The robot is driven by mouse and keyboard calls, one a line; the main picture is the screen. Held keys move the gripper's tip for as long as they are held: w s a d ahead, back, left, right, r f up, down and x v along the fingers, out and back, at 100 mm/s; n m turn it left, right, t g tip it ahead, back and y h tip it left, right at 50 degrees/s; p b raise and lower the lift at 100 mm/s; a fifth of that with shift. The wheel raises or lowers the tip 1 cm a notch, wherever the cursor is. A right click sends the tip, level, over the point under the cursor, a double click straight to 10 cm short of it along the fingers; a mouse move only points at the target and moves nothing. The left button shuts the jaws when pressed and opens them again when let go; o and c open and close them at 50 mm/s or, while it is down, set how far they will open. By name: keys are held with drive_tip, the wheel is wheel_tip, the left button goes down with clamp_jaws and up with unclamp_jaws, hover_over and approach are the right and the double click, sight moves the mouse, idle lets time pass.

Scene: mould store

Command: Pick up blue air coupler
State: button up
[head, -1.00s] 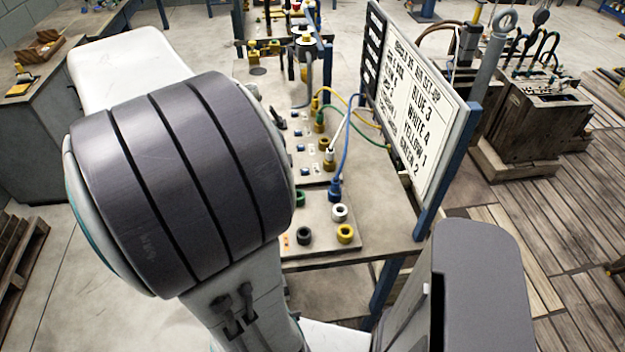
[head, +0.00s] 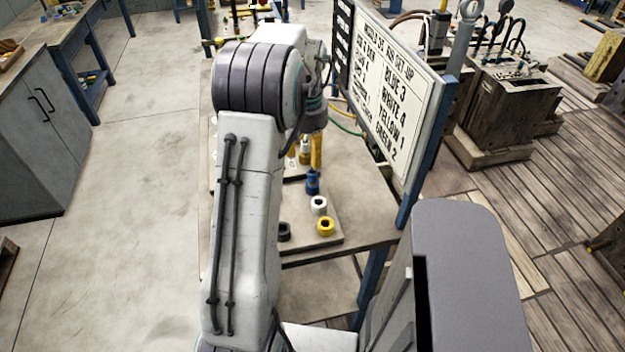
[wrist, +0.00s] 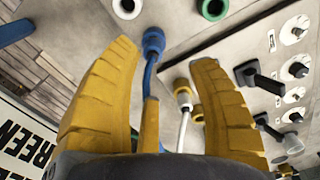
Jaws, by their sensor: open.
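The blue air coupler (head: 312,183) stands on the bench panel in the head view, just below my gripper (head: 315,150). In the wrist view the blue coupler (wrist: 153,40), with its blue hose, lies beyond the fingertips, nearer the left finger. My gripper (wrist: 165,55) is open, its two yellow fingers spread apart, and nothing is held between them. A white hose with a yellow-and-white coupler (wrist: 183,92) also shows between the fingers, nearer the right one. My arm hides part of the panel in the head view.
White (head: 318,205), yellow (head: 325,227) and black (head: 284,232) ring sockets sit near the blue coupler. A sign board (head: 390,85) stands upright close on the right. Knobs and black levers (wrist: 262,80) line the panel at right in the wrist view.

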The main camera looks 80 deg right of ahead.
sight(313, 170)
drive_tip(key=shift+s+d+f, duration=0.1)
drive_tip(key=shift+s+f, duration=0.5)
drive_tip(key=shift+s, duration=0.05)
drive_tip(key=shift+w+f+p, duration=0.1)
drive_tip(key=shift+f+p, duration=0.35)
drive_tip(key=shift+f, duration=2.9)
drive_tip(key=shift+c, duration=0.4)
clamp_jaws()
